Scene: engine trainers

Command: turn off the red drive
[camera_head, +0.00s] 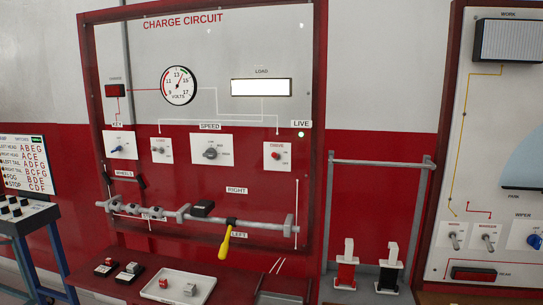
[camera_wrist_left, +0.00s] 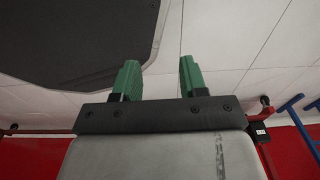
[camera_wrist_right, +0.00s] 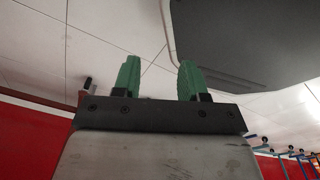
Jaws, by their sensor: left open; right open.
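The red charge circuit board (camera_head: 270,185) fills the middle of the head view. A white plate with a red round control (camera_head: 275,155) sits right of centre on it; its small label is hard to read. A red-based part with a white upright (camera_head: 346,272) stands below right of the board; I cannot tell which item is the red drive. Neither shows in the head view.
A bar with a yellow-handled lever (camera_head: 225,242) crosses the board's lower part. A white tray (camera_head: 205,278) with small parts lies below. A black-based upright part (camera_head: 389,275) stands beside the red one. Another panel (camera_head: 500,130) is at right, a blue-framed stand (camera_head: 55,245) at left.

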